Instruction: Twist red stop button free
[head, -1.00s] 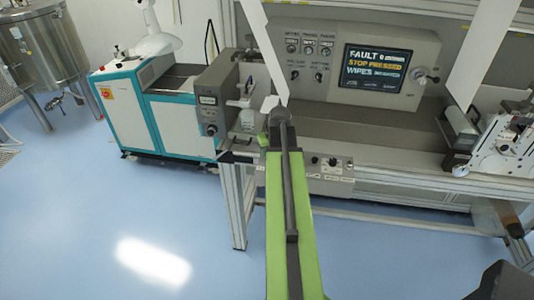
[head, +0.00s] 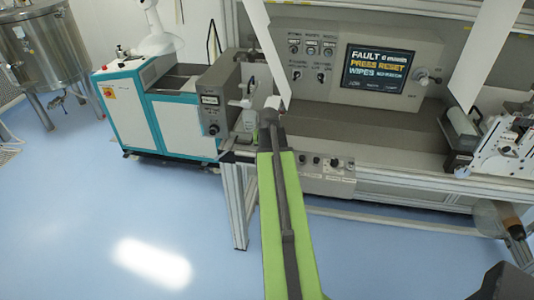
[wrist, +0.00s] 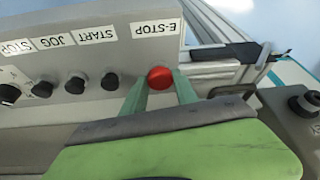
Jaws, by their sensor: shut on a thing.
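The red stop button (wrist: 160,77) sits on a grey panel below the upside-down label "E-STOP" in the wrist view. My gripper (wrist: 159,88) has one green finger on each side of the button and is shut on it. The button's lower side is partly hidden by my wrist. In the head view my green arm reaches to the machine's front and hides the button and the fingertips. The screen (head: 387,71) on the machine reads "FAULT", "PRESS RESET" and "WIPES".
Several black knobs (wrist: 75,84) sit left of the button, under "START", "JOG" and "STOP" labels. A grey box with a black knob (wrist: 304,103) is at right. A teal and white unit (head: 153,105) stands left of the machine. The blue floor (head: 90,230) is clear at front left.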

